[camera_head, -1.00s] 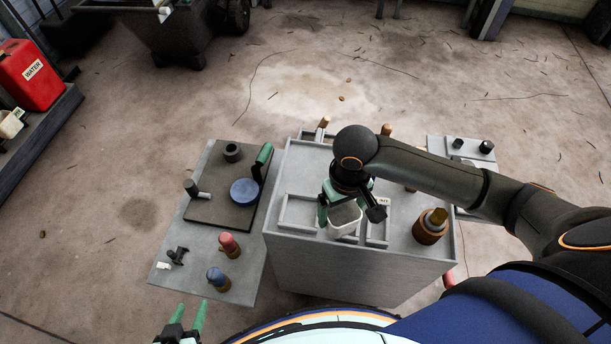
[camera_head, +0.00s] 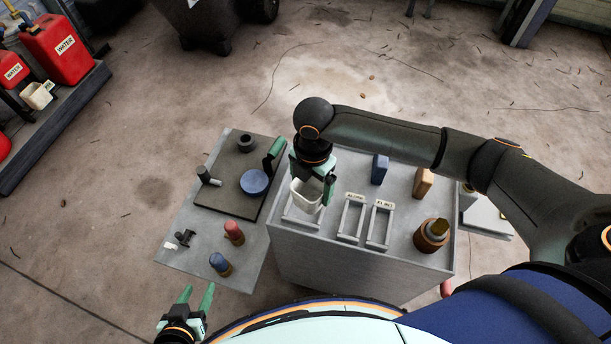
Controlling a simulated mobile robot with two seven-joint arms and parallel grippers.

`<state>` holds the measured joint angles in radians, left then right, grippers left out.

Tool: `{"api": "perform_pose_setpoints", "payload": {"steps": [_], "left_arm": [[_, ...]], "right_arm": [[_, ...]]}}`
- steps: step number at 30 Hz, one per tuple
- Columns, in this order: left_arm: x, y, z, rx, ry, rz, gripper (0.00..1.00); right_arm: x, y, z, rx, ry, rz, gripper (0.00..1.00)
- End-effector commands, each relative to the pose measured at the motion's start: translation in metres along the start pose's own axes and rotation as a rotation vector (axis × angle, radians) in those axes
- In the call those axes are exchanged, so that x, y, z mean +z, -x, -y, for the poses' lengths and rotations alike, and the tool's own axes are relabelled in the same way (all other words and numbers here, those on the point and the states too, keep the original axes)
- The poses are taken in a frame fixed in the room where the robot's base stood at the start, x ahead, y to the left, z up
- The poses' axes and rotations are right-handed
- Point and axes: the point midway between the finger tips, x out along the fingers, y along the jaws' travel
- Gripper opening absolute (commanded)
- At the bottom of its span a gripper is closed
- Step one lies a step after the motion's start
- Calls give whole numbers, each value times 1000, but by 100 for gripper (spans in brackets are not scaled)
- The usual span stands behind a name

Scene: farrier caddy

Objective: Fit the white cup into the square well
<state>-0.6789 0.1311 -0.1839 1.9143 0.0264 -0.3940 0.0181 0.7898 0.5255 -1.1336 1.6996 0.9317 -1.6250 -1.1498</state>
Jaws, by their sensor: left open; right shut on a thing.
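The white cup (camera_head: 306,197) is held by my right gripper (camera_head: 313,181), which is shut on it over the left end of the grey caddy top. The cup looks slightly tilted and overlaps the square well (camera_head: 291,220), the wider low-walled frame at the caddy's left. The cup hides much of this well. I cannot tell whether the cup's base is inside the well or above it. My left gripper (camera_head: 197,299) is open and empty at the bottom left, away from the caddy.
Two narrow labelled slots (camera_head: 352,217) lie right of the well. A blue block (camera_head: 380,169), a tan block (camera_head: 423,182) and a brown jar (camera_head: 431,235) stand on the caddy (camera_head: 335,257). The side board (camera_head: 195,258) at left holds bottles and a blue disc (camera_head: 254,182).

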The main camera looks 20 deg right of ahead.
Motion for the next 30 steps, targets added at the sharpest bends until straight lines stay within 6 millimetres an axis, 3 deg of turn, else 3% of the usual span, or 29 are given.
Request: {"api": "perform_pose_setpoints", "payload": {"steps": [3, 9, 28, 30], "left_arm": [[-2, 2, 0, 0, 0, 0, 50], [-3, 3, 0, 0, 0, 0, 50], [-12, 11, -1, 0, 0, 0, 50], [-8, 6, -1, 0, 0, -2, 50]], "right_arm": [[0, 5, -10, 1, 197, 10, 30], [1, 6, -16, -1, 372, 16, 30], [2, 9, -17, -5, 395, 17, 30], [2, -1, -17, -6, 395, 16, 30]]}}
